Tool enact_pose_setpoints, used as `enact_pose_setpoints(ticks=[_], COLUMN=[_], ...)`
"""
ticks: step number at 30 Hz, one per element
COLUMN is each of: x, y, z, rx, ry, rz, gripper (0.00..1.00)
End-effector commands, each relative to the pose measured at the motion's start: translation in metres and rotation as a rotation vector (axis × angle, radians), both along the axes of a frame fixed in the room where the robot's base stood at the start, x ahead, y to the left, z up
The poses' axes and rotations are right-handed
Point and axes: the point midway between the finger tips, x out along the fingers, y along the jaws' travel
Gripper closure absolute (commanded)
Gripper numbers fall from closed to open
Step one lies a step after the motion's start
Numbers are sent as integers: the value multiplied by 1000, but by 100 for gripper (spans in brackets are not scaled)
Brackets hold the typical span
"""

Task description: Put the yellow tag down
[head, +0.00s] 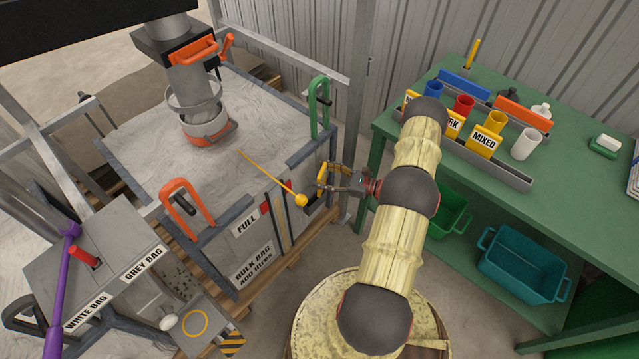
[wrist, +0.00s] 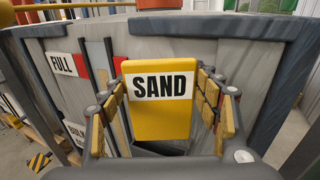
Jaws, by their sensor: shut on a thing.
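The yellow tag (wrist: 160,120) reads SAND on a white band and stands upright between my fingers in the wrist view. It shows edge-on as a small yellow piece in the head view (head: 322,174). My gripper (head: 328,179) is shut on the tag, beside the right front corner of the grey bulk bag (head: 150,135). A dark holder (head: 314,206) is on the bag's side just below the tag. A dark opening also shows below the tag in the wrist view (wrist: 160,148); whether the tag touches it I cannot tell.
A yellow rod with a ball end (head: 300,200) sticks out close to my gripper. A green clamp handle (head: 319,105) stands behind it. At right, the green bench (head: 575,185) carries a grey rack (head: 512,178) with cups and yellow tags, including MIXED.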

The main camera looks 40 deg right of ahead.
Motion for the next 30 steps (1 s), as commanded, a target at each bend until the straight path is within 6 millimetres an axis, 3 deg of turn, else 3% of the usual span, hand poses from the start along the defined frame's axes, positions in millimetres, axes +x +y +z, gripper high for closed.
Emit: enact_pose_setpoints(ticks=[1,12,18,29,30], x=[6,25,23,23,23], y=[-1,-7,-7,-7,-7], z=[-9,-32,-60,-61,-61], rx=[-1,-2,0,-2,-1], ry=[0,-1,-1,-1,0], rz=[1,1,0,0,0], gripper=[72,72,72,72,37])
